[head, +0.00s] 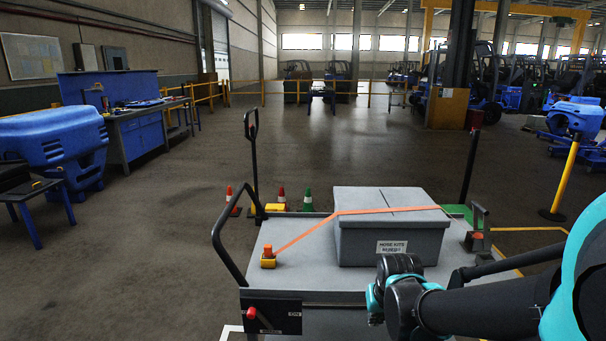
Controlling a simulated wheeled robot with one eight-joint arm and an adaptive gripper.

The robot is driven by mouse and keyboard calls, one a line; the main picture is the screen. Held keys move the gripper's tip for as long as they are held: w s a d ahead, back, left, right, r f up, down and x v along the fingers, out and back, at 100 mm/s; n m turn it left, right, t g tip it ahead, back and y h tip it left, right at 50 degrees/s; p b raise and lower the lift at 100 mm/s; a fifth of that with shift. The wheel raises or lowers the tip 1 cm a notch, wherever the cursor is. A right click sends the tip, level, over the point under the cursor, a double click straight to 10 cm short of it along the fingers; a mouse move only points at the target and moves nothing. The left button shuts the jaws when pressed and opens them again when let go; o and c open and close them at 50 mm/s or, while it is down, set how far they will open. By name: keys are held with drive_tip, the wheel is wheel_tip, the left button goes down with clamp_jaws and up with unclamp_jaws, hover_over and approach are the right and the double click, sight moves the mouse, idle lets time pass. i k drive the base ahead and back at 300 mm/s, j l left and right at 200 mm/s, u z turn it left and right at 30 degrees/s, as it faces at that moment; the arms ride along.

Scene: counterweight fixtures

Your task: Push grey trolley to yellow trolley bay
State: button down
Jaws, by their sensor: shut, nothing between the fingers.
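The grey trolley (315,285) stands close in front of me, with a flat grey deck and a black push handle (227,240) at its left end. A grey lidded box (370,250) with a white label sits on the deck under an orange strap. Yellow floor lines (530,229) show to the right of the trolley, partly hidden by it and by my arm; I cannot tell whether they mark the yellow bay. My arm reaches in from the right, its wrist joint in front of the deck's near edge. My gripper's fingers are not visible.
Small red cones (281,197), a green cone (308,200) and a black upright handle (252,150) stand behind the trolley. A yellow post (565,175) stands at right. A blue workbench (140,130) is at left. Open floor lies beyond, up to yellow railings (285,90).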

sight(308, 270)
drive_tip(key=j, duration=1.9)
drive_tip(key=i+j+u, duration=0.1)
drive_tip(key=i+u, duration=0.15)
drive_tip(key=u, duration=0.25)
drive_tip(key=i+u, duration=0.2)
drive_tip(key=u, duration=0.3)
